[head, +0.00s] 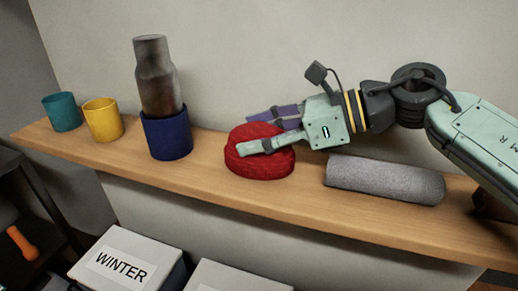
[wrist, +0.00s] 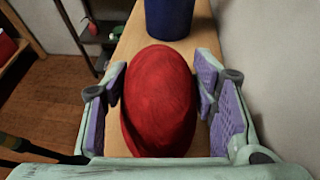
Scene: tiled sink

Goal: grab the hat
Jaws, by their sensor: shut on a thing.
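The hat (head: 265,165) is a red, rounded knit shape resting on the wooden shelf in the head view. In the wrist view the hat (wrist: 160,100) fills the middle, between the two fingers. My gripper (head: 257,132) reaches in from the right, with one finger along the hat's near side and the other behind it. In the wrist view my gripper (wrist: 162,88) has its purple-padded fingers on both sides of the hat and is shut on it. The hat's underside is hidden.
On the wooden shelf (head: 120,160), a blue cup (head: 167,136) holding a dark bottle (head: 157,75) stands left of the hat. Yellow (head: 102,121) and teal (head: 62,113) cups stand farther left. A grey roll (head: 385,180) lies right. The wall is close behind; boxes (head: 125,265) sit below.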

